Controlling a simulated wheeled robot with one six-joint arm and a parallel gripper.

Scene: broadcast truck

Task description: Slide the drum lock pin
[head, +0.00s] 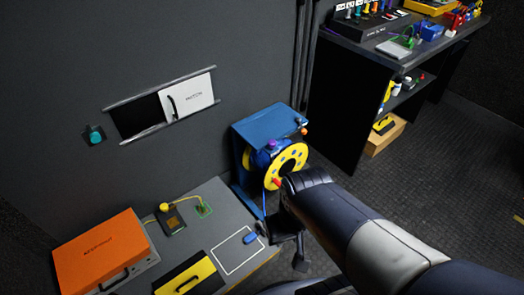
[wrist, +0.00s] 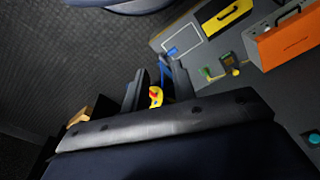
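The drum stands in a blue frame (head: 262,127) by the wall in the head view. Its yellow flange (head: 291,160) faces my arm. A small red piece (head: 278,182), perhaps the lock pin, sits at the flange's lower left edge. In the wrist view a bit of yellow flange (wrist: 154,103) and the red piece (wrist: 154,95) show between the fingers of my gripper (wrist: 158,85). The fingers are apart, and I see nothing clamped. I cannot tell how near they are to the red piece. In the head view my arm hides part of the drum's right side.
A grey bench left of the drum holds an orange case (head: 98,250), a yellow case (head: 187,278), a small blue object (head: 249,238) and a dark device with a yellow cable (head: 170,218). A sliding white panel (head: 188,95) is on the wall. A loaded dark shelf (head: 345,95) stands right.

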